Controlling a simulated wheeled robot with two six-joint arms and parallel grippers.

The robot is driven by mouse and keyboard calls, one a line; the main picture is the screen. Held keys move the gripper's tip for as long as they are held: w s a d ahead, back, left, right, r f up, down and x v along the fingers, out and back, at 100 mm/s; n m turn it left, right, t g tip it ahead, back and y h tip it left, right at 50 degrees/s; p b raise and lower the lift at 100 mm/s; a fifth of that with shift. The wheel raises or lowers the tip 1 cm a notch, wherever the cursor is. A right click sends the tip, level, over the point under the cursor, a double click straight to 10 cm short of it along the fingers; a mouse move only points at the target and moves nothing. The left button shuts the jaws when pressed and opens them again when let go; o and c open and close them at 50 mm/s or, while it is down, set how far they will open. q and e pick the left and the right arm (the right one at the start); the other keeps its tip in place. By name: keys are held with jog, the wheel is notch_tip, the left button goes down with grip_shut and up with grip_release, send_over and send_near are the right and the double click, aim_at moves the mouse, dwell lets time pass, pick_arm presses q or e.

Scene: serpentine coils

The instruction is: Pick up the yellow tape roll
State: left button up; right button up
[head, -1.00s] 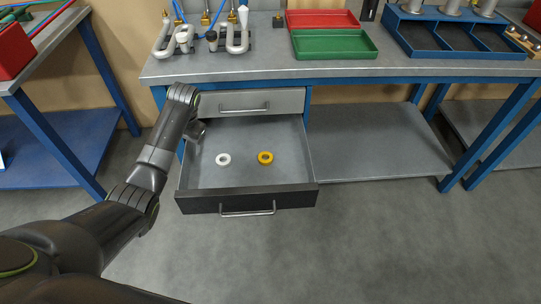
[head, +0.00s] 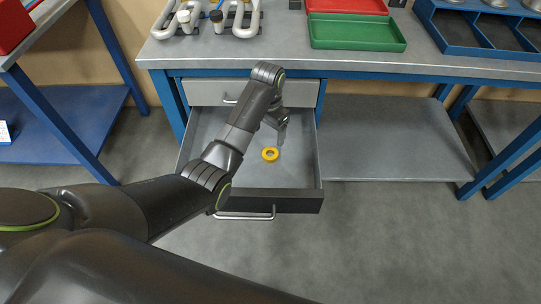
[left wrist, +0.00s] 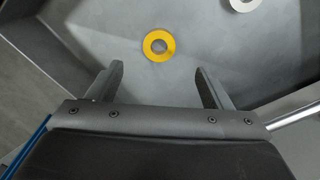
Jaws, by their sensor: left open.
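The yellow tape roll (head: 270,154) lies flat on the floor of the open drawer (head: 306,165). In the left wrist view the yellow tape roll (left wrist: 159,45) sits ahead of the fingertips, between their lines and clear of both. My left gripper (head: 281,118) is over the drawer, just behind the roll in the head view; its fingers barely show there. In the left wrist view my left gripper (left wrist: 158,80) is open and empty. My right gripper is not in view.
A white roll (left wrist: 244,3) lies in the drawer at the top right of the left wrist view; my left arm hides it in the head view. The workbench (head: 300,60) overhangs behind, with a green tray (head: 355,33) on it.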

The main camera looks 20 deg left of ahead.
pick_arm(q)
send_over(269, 154)
notch_tip(269, 154, down, 5)
jog(key=shift+r+b, duration=0.2)
jog(key=shift+b, duration=0.1)
notch_tip(269, 154, down, 5)
jog(key=shift+s+f+b, duration=0.1)
jog(key=shift+f+b, duration=0.05)
jog(key=shift+b, duration=0.5)
jog(key=shift+f, duration=0.15)
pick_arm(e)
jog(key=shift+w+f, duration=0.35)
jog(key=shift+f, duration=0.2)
pick_arm(q)
jog(key=c, duration=0.9)
jog(key=shift+c, duration=0.6)
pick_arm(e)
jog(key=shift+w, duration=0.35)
